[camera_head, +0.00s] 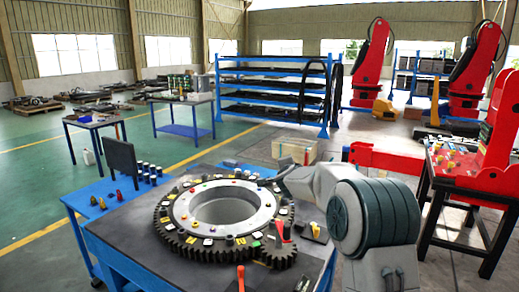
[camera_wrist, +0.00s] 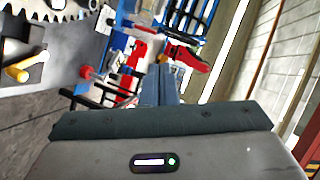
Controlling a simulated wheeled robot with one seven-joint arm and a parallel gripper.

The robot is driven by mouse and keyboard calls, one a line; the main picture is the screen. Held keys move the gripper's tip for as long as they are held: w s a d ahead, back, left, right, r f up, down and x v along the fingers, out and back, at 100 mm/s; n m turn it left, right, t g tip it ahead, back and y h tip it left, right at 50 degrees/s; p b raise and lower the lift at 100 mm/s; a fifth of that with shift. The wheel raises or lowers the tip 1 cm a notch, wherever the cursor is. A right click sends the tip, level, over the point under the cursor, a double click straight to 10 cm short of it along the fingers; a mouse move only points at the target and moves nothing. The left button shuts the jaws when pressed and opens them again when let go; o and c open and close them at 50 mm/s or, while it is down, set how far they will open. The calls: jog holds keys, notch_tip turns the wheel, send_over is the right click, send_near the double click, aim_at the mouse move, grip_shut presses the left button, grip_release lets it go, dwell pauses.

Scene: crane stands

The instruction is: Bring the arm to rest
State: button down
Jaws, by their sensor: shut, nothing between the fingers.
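My arm reaches in from the lower right in the head view, bent over the right side of the big gear ring. My gripper shows in the wrist view (camera_wrist: 162,75), its two grey-blue fingers together and nothing between them. In the head view its fingers are hard to make out. The dark toothed gear ring (camera_head: 175,238) with a pale inner ring lies flat on a blue workbench (camera_head: 115,262). Small coloured parts sit on the ring. In the wrist view, part of the gear's teeth (camera_wrist: 62,14) shows at the upper left.
A red-handled tool (camera_head: 240,278) lies at the bench front. A blue rack (camera_head: 270,88), two smaller tables and red robot arms stand behind. Green floor is open at left.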

jog(key=s+a+f+n+g+y+b, duration=0.15)
jog(key=s+n, duration=0.35)
jog(key=s, duration=0.6)
jog(key=s+a+f+n+g+y+b, duration=0.1)
jog(key=s+f+n+g+y+b, duration=0.3)
jog(key=s, duration=0.8)
jog(key=s+d+f+n+g+h, duration=0.1)
jog(key=s+d+f+n+g, duration=0.1)
jog(key=s, duration=0.7)
jog(key=s+d+f+n+g+h, duration=0.2)
jog(key=s+f, duration=0.3)
jog(key=s, duration=0.5)
jog(key=s+d+f+n+g+h+b, duration=0.1)
jog(key=s+d+f+n+g, duration=0.1)
jog(key=s, duration=0.7)
jog(key=shift+s+d+f, duration=0.4)
jog(key=shift+d+f, duration=0.25)
jog(key=shift+d, duration=0.05)
